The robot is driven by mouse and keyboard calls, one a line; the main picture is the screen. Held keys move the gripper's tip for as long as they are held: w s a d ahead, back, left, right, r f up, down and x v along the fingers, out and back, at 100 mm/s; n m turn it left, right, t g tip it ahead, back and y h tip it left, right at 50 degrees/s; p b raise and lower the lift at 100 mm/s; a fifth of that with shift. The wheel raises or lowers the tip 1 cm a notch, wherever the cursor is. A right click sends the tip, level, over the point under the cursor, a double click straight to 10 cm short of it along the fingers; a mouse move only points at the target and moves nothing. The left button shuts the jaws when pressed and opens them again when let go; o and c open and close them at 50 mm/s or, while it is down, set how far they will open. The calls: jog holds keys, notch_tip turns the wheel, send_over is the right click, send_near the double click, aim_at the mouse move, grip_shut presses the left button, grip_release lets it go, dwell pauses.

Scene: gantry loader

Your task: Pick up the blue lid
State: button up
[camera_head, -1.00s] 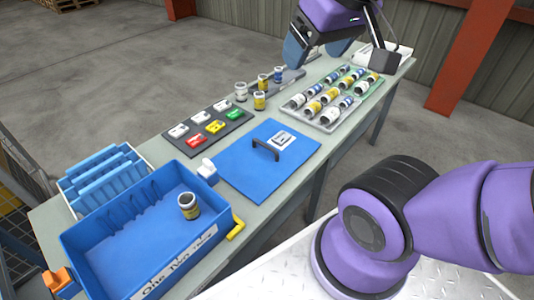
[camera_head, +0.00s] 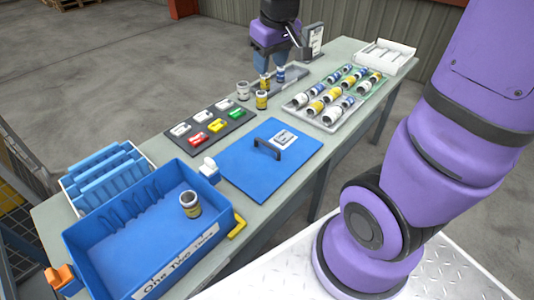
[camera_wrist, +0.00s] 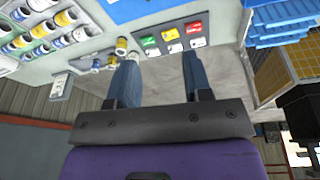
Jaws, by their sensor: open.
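The blue lid (camera_head: 245,168) lies flat on the table in the middle, with a dark arched handle (camera_head: 268,148) and a white label on top. A blue part of it shows at the top edge of the wrist view (camera_wrist: 130,9). My gripper (camera_wrist: 160,70) is open and empty in the wrist view, its two blue-grey fingers apart. In the head view my gripper is beyond the lid, near the table's far edge behind the jars, apart from the lid. Its fingertips are partly hidden there.
A blue open bin (camera_head: 130,232) with one jar (camera_head: 190,204) stands at front left. A dark board (camera_head: 205,145) with coloured pieces, a few standing jars (camera_head: 262,99) and a tray of several jars (camera_head: 322,121) lie beyond the lid. The space above the lid is clear.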

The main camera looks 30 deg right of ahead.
jog(key=w+d+f+n+g, duration=0.1)
jog(key=w+f, duration=0.3)
jog(key=f, duration=0.2)
jog(key=w+d+f, duration=0.2)
jog(key=w+f, duration=0.1)
jog(key=f, duration=0.3)
jog(key=g, duration=0.2)
send_over(267, 145)
notch_tip(267, 145, down, 14)
jog(key=shift+n, duration=0.4)
jog(key=shift+w+d+f, duration=0.1)
jog(key=shift+w+f, duration=0.05)
jog(key=shift+f, duration=2.6)
jog(key=shift+w+d+f, duration=0.1)
jog(key=shift+w+f, duration=0.05)
jog(key=shift+f, duration=2.6)
grip_shut()
